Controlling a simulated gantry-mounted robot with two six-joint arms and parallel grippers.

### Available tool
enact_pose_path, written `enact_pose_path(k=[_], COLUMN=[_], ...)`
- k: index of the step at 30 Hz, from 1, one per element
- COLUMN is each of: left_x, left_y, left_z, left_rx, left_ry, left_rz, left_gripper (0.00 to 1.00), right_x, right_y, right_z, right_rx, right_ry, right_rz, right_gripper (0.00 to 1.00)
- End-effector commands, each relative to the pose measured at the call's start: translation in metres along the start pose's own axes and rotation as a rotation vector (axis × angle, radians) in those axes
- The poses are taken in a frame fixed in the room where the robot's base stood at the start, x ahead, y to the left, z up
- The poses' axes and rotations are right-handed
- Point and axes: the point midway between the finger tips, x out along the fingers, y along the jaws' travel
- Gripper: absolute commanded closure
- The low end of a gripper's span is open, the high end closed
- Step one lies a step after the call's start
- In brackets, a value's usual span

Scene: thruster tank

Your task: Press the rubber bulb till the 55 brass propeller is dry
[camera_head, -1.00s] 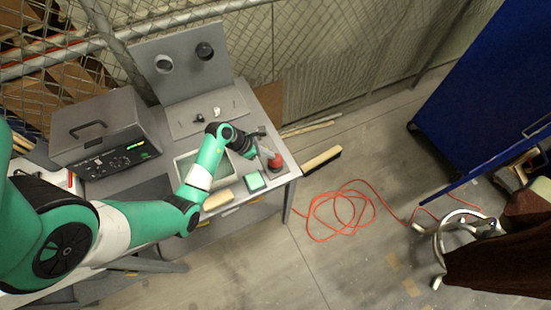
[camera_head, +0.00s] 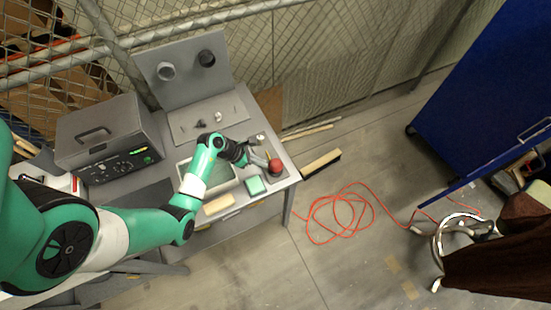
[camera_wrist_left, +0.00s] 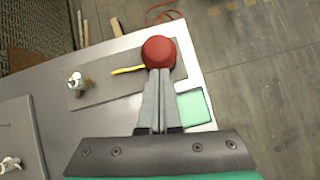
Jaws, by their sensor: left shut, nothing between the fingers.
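The red rubber bulb (camera_head: 275,166) is near the right corner of the bench, and shows round in the left wrist view (camera_wrist_left: 158,51). My left gripper (camera_head: 264,161) is shut and empty. In the left wrist view its fingertips (camera_wrist_left: 158,72) overlap the bulb's near edge; I cannot tell whether they touch or press it. A small metallic propeller-like part (camera_wrist_left: 76,83) is on the grey mat (camera_wrist_left: 105,92) beside the bulb, with a yellow strip (camera_wrist_left: 127,70) between them. I cannot read any number or tell whether it is wet. My right gripper is not in view.
A green pad (camera_head: 255,185) sits close beside the bulb, and a tan block (camera_head: 218,204) lies at the bench's front. A shallow tray (camera_head: 223,185) and a grey control box (camera_head: 110,140) are further left. An orange cable (camera_head: 340,215) lies on the floor.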

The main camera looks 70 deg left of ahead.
Motion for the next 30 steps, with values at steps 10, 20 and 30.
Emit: enact_pose_path(k=[10,20,30], left_x=[-0.007,-0.075,-0.115], left_y=[0.001,0.001,0.000], left_z=[0.001,0.001,-0.001], left_rx=[0.000,-0.002,0.000], left_ry=[-0.002,-0.002,0.000], left_rz=[0.002,0.005,0.000], left_gripper=[1.00,1.00,1.00], right_x=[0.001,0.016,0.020], right_y=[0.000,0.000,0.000], right_z=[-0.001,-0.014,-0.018], right_rx=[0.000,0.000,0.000], right_ry=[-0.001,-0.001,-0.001], right_rz=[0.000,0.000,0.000], right_gripper=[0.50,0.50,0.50])
